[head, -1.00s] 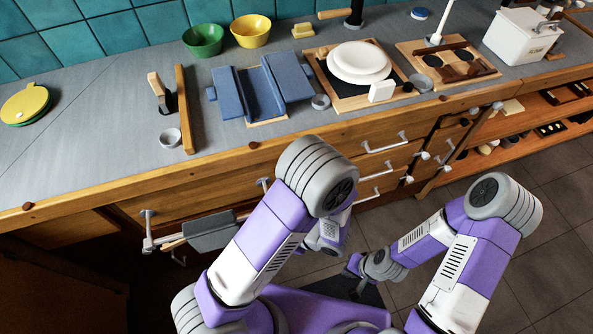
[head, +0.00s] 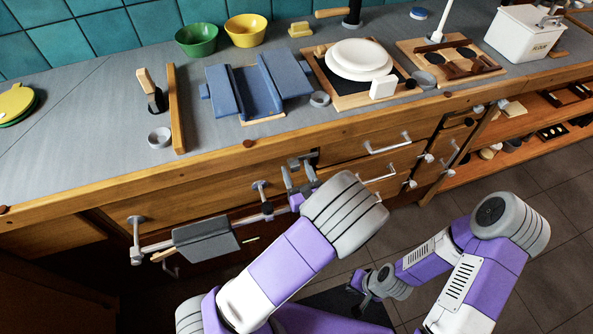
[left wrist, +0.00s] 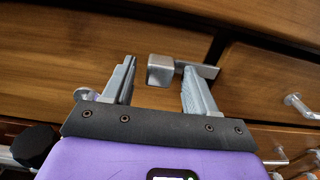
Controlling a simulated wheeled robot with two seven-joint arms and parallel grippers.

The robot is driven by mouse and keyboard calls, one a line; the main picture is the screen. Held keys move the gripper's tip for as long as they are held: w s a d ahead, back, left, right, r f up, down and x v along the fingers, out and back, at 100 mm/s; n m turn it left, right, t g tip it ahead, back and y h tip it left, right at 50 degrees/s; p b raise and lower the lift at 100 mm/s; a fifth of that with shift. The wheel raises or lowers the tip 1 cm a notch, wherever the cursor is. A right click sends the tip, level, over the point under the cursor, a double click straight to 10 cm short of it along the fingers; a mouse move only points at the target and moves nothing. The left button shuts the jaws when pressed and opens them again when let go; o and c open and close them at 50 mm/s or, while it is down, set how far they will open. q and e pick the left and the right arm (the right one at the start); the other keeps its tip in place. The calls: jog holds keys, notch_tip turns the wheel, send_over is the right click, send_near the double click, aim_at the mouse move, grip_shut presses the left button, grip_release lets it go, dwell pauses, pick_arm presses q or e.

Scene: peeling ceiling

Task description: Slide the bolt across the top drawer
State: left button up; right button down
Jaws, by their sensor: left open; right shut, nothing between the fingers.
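A grey metal bolt (head: 304,158), a square knob with a flat bar to its right, sits on the wooden cabinet front under the counter. In the left wrist view the bolt's knob (left wrist: 160,71) shows between my open fingers, touching neither as far as I can see. My left gripper (head: 298,172) is at the bolt, fingers toward the front. The bar's right end lies near the gap beside the top drawer (head: 345,148), which looks closed and has a silver handle (head: 388,143). My right gripper (head: 362,287) is shut and empty, low over the floor.
A rail (head: 190,238) with a grey cloth (head: 206,239) juts from the front left of my left gripper. More drawer handles (head: 378,174) lie to the right. Above, the counter holds a blue rack (head: 222,92), a wooden bar (head: 176,110) and plates (head: 358,58).

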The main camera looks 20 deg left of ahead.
pick_arm(q)
jog(key=shift+w+a, duration=0.25)
jog(key=shift+w, duration=0.15)
jog(key=shift+c, duration=0.4)
grip_shut()
